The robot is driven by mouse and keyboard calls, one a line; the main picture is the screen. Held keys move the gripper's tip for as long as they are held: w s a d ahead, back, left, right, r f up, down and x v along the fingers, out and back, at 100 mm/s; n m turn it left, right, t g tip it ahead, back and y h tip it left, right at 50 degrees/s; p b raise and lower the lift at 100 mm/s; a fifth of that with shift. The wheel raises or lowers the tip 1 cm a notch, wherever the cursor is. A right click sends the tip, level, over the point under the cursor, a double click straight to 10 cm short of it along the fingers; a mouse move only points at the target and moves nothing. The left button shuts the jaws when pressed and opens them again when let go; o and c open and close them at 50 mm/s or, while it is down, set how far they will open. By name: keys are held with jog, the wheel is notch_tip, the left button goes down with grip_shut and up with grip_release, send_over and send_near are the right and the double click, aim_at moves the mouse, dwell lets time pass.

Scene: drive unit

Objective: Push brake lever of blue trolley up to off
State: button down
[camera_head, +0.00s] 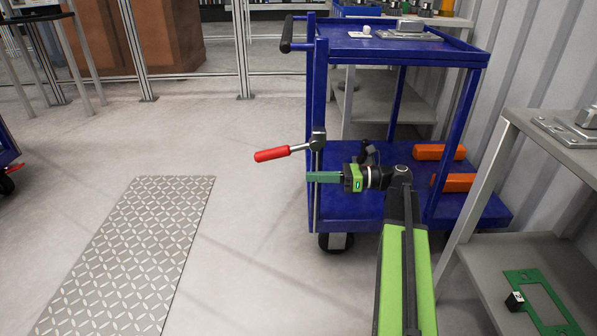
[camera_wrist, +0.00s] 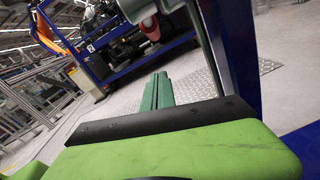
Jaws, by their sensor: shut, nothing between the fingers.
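The blue trolley (camera_head: 385,206) stands at centre right in the head view. Its brake lever has a red handle (camera_head: 272,154) that points left and slightly down from a grey pivot (camera_head: 318,140) on the trolley's near-left upright. My gripper (camera_head: 309,177) is shut and empty, its green fingers pointing left. In the picture it is just below the pivot and to the right of the red handle. In the wrist view the shut fingers (camera_wrist: 158,80) lie below the red handle (camera_wrist: 150,28). I cannot tell whether they touch the lever.
Orange blocks (camera_head: 440,152) lie on the trolley's lower shelf. A grey shelf rack (camera_head: 560,152) stands close on the right, with a green frame (camera_head: 541,300) on its lower board. Another blue trolley (camera_head: 6,150) shows at the left edge. The floor around a metal floor plate (camera_head: 135,255) is clear.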

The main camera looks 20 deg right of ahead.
aim_at(284, 152)
jog(key=w+a+r+p, duration=0.3)
jog(key=w+a, duration=0.1)
jog(key=a, duration=0.4)
jog(key=shift+w+a+r+p, duration=0.2)
jog(key=shift+a+r+p, duration=0.05)
jog(key=shift+p, duration=0.05)
